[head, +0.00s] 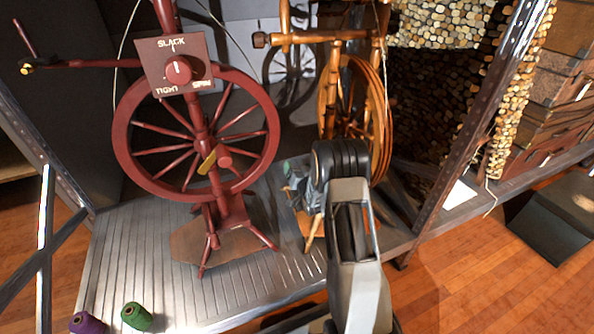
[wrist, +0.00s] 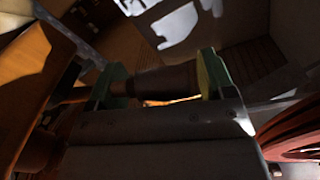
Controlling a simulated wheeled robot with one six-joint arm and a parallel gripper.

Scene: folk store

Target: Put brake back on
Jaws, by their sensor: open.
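A dark red spinning wheel (head: 128,150) stands upright on the ribbed metal platform. Its panel (head: 152,50) reads SLACK, TIGHT and SPIN, and the white mark on its round knob (head: 178,70) points up toward SLACK. A small yellow lever (head: 207,162) sits low in front of the wheel's spokes, but I cannot tell whether it is the brake. My gripper (wrist: 162,84) is open in the wrist view, its green fingers on either side of a dark brown turned wooden piece (wrist: 165,80). I cannot tell whether they touch it.
An orange-brown wooden spinning wheel (head: 328,100) stands behind my arm. Green (head: 136,317) and purple (head: 88,323) spools sit at the front left. A metal post (head: 480,125) stands right. The ribbed platform (head: 130,240) is bare at left.

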